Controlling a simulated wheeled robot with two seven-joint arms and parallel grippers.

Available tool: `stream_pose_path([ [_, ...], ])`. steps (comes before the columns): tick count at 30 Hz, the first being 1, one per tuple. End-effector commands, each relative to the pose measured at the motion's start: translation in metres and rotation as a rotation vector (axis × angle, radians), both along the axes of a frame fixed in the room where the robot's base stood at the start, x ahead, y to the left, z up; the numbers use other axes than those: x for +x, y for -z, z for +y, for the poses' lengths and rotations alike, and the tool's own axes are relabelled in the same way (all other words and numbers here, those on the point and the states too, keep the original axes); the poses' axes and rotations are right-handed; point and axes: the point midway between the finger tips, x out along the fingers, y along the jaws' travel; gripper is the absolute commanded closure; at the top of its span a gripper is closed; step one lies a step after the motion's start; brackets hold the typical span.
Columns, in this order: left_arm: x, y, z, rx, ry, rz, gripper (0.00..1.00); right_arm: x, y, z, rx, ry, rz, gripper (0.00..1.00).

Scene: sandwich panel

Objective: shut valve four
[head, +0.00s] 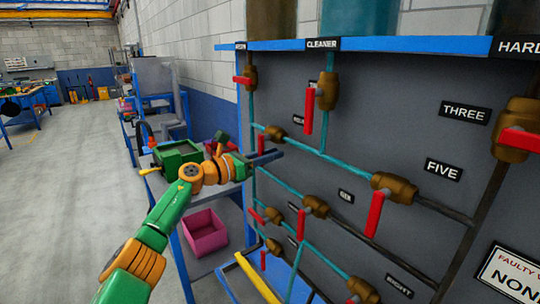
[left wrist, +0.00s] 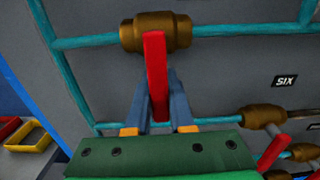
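My left gripper (head: 270,157) is at a brass valve (head: 275,133) on the grey panel, whose small label (head: 298,119) is too small to read. In the left wrist view the gripper's two blue-grey fingers (left wrist: 158,105) stand either side of the valve's red handle (left wrist: 156,75). They look slightly apart from it, so the gripper appears open. The handle hangs down across the teal pipe from the brass body (left wrist: 155,32). In the head view the fingers hide part of it. I cannot read the word four anywhere. My right gripper is not in view.
Other red-handled valves are close by: the CLEANER valve (head: 327,91) above, the valve by SIX (head: 315,206) below, and the valve by FIVE (head: 395,188) to the right. A blue shelf edge (head: 400,45) runs above. A pink bin (head: 205,233) stands low at left.

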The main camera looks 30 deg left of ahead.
Motion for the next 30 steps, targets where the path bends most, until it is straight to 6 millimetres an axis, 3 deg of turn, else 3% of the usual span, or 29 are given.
stream_pose_path([
  [1,0.0,-0.002,0.0,-0.003,-0.001,-0.004,0.67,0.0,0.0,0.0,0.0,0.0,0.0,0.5],
  [3,0.0,-0.002,0.0,-0.002,0.0,-0.004,0.5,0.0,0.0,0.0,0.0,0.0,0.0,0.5],
  [14,-0.005,0.002,0.003,0.003,-0.001,-0.002,0.5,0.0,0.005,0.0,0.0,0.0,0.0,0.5],
  [24,-0.055,0.006,0.023,0.004,-0.001,-0.001,0.5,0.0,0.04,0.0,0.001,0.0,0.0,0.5],
  [30,-0.065,0.001,0.026,0.0,0.001,0.0,0.5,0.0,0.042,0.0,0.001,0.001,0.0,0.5],
])
